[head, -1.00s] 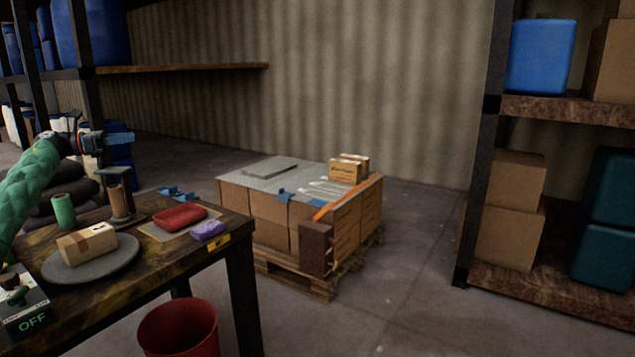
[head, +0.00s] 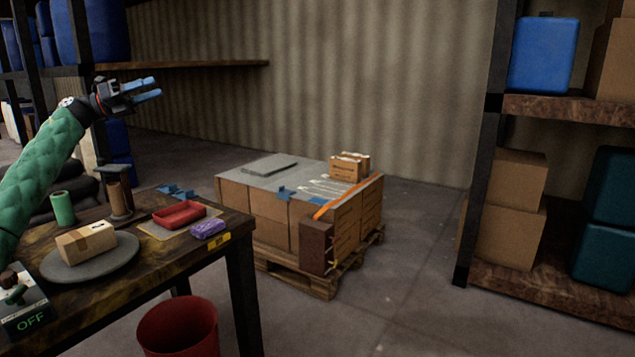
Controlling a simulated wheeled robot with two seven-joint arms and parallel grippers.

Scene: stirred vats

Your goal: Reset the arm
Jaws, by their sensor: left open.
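My left arm is wrapped in a green sleeve and comes in from the left. Its gripper (head: 148,89) has blue fingers that point to the right, apart and with nothing between them. It is raised in the air above the back of the wooden table (head: 170,262), clear of everything on it. My right gripper is not in view.
A loaded pallet (head: 318,284) and red bin (head: 180,328) stand nearby.

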